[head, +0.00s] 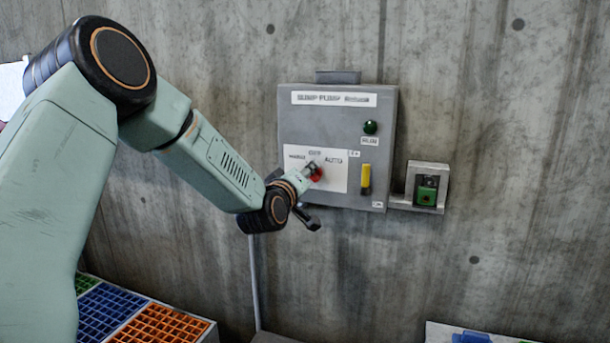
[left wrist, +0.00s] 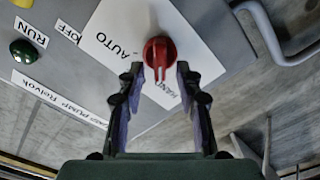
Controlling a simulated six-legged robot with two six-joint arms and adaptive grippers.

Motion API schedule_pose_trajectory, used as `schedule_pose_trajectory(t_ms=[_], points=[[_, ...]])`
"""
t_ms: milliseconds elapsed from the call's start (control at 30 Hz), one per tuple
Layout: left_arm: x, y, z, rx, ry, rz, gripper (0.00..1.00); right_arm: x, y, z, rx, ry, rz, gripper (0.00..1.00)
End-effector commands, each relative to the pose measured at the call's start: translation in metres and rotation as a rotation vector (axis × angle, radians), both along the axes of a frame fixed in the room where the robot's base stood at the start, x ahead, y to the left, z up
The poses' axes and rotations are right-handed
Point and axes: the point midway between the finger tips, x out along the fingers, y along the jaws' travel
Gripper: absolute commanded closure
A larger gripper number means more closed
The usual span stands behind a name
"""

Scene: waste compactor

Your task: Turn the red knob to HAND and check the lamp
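The red knob (head: 316,175) is on the white plate of the grey panel (head: 335,120), among labels that include OFF and AUTO. In the left wrist view the knob (left wrist: 160,50) lies just beyond and between my left gripper's fingertips (left wrist: 158,75). Gaps show on both sides of it. The HAND label (left wrist: 174,88) is partly hidden behind a finger. I cannot tell for sure which label the knob points to. In the head view my left gripper (head: 309,171) partly covers the knob. The RUN lamp (head: 370,127) is dark green with no clear glow. My right gripper is not in view.
A yellow handle (head: 366,178) is at the panel's lower right. A green device (head: 426,192) sits in a grey bracket to the right. Green, blue and orange grated bins (head: 160,325) stand at the lower left. The concrete wall right of the bracket is clear.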

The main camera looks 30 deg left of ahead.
Motion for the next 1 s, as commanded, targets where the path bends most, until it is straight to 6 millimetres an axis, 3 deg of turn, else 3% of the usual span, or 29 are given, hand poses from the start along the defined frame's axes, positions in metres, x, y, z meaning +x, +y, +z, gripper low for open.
schedule_pose_trajectory(t_ms=[333,800,1000], points=[[-0.011,-0.002,-0.001,-0.004,0.003,0.001,0.65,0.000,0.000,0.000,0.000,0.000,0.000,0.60],[-0.086,-0.020,0.000,-0.008,0.000,0.001,0.65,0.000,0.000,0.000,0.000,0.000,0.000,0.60],[-0.106,-0.024,-0.001,-0.005,0.000,0.001,0.65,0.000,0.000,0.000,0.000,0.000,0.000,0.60]])
